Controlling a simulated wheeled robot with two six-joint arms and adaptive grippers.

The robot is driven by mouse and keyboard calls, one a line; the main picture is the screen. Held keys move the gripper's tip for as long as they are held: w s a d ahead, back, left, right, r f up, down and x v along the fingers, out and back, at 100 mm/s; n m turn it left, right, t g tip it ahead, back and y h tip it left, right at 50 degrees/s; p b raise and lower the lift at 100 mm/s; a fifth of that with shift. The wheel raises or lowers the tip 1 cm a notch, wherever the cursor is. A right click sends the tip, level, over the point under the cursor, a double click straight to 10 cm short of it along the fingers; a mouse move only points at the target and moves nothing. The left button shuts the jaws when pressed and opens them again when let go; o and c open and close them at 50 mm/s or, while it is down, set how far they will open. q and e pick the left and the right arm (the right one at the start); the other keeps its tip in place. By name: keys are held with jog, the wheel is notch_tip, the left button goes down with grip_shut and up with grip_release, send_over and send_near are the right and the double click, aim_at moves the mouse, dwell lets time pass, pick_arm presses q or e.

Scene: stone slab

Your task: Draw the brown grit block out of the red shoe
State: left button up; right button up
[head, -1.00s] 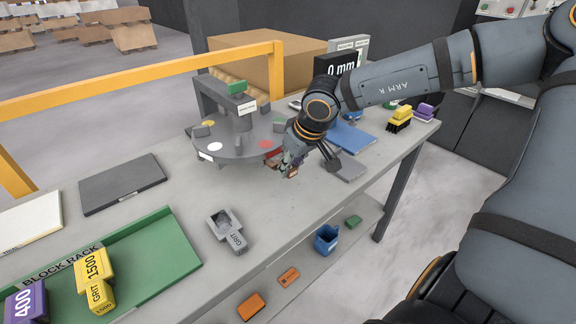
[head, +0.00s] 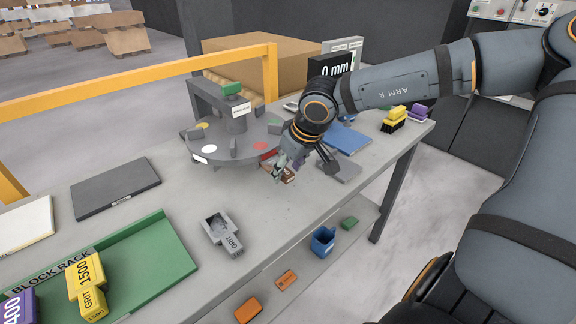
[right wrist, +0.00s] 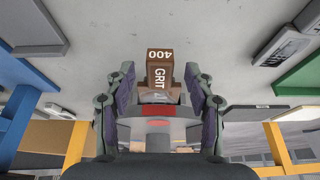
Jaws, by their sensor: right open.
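The brown grit block (right wrist: 159,72), marked "400" and "GRIT", shows between the two fingers in the right wrist view. In the head view the brown block (head: 289,174) is partly hidden by my right gripper (head: 293,167), at the near right edge of the round grey turntable. My right gripper is open, with a finger on each side of the block and visible gaps. A red marking (right wrist: 158,123) shows behind the block in the wrist view; a red patch (head: 267,154) also shows on the turntable rim. The shoe itself is mostly hidden. My left gripper is out of view.
The turntable (head: 233,157) carries coloured dots and upright grey pieces. A grey GRIT holder (head: 222,234) lies on the bench in front. A green block rack (head: 160,258) is at left. A blue plate (head: 347,139) and yellow brush-like block (head: 394,121) are at right.

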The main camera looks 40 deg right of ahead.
notch_tip(320, 180, up, 10)
dwell(0.4)
jog(key=shift+r, duration=0.1)
